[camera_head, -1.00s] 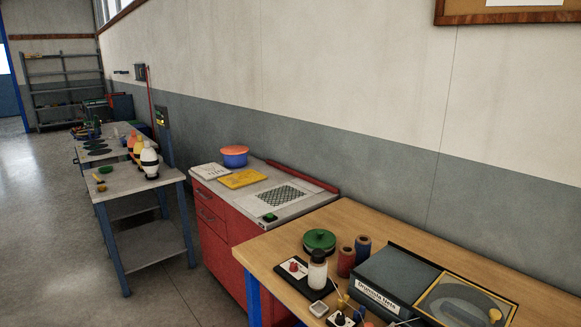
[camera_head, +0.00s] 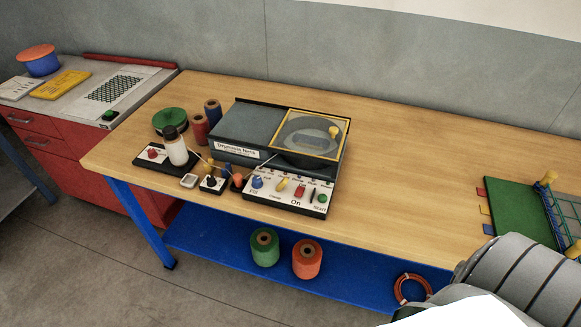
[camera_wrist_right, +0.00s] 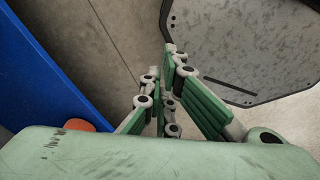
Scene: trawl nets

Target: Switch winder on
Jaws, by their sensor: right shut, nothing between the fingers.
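The winder (camera_head: 238,132), a dark grey box labelled "Drumma Nets", stands on the wooden bench in the head view. It has a yellow-framed clear lid (camera_head: 312,133) with a yellow knob. Its white front panel (camera_head: 270,199) carries a blue lever, a yellow lever, a red switch (camera_head: 300,191) above the word "On", and a green button (camera_head: 323,198) above "Start". My right gripper (camera_wrist_right: 167,92) shows only in the right wrist view, with its green fingers close together and empty, over the floor. My left gripper is not in view.
A bottle (camera_head: 175,148), a green round tin (camera_head: 170,121) and thread spools (camera_head: 213,113) stand left of the winder. A green board (camera_head: 515,206) lies at the right. The bench (camera_head: 410,170) is clear between.

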